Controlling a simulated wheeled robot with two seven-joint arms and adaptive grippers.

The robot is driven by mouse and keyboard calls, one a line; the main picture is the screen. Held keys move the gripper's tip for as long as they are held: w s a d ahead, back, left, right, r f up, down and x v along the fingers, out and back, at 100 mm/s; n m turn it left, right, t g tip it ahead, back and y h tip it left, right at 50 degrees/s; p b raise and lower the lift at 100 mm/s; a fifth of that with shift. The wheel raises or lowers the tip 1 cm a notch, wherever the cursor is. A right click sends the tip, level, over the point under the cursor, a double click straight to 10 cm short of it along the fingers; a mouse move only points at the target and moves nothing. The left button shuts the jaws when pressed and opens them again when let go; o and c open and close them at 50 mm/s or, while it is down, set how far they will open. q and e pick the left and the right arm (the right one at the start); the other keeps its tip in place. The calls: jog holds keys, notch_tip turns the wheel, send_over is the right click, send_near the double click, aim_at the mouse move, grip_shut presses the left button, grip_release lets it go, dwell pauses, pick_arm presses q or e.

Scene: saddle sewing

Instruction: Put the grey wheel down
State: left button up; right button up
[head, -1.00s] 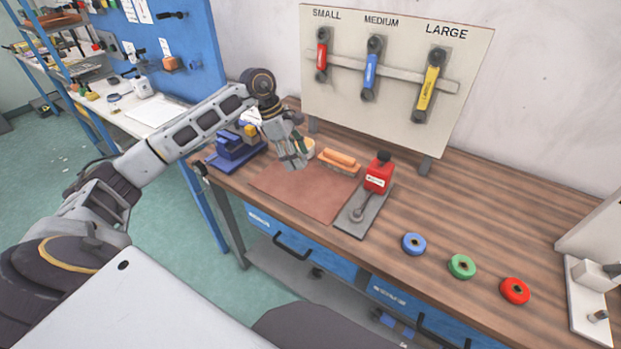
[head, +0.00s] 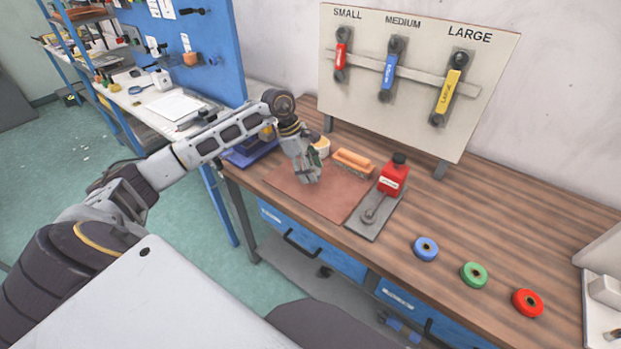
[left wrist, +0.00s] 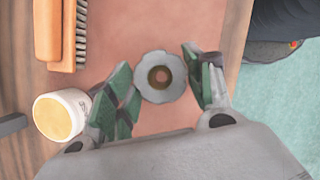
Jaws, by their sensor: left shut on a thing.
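The grey wheel (left wrist: 160,77), a scalloped disc with a brownish centre hole, shows between my left gripper's green-padded fingers in the left wrist view. My left gripper (left wrist: 163,84) is shut on it, over the reddish-brown mat. In the head view my left gripper (head: 309,178) is at the mat (head: 318,203), fingers pointing down. I cannot make out the wheel there, nor tell whether it touches the mat. My right gripper is not in view.
A cream-lidded jar (left wrist: 60,115) and an orange brush (head: 353,161) stand close by. A red tool (head: 393,176) on a grey plate is right of the mat. Blue (head: 425,249), green (head: 473,274) and red (head: 527,302) rings lie farther right. The bench's front edge is near the mat.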

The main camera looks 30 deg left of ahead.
aim_at(310, 186)
pick_arm(q)
jog(key=shift+f, duration=0.2)
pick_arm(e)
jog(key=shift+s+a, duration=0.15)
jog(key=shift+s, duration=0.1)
pick_arm(q)
jog(key=shift+f, duration=1.85)
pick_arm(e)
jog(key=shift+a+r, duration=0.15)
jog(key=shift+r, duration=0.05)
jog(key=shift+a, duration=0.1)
pick_arm(q)
jog(key=shift+f, duration=0.15)
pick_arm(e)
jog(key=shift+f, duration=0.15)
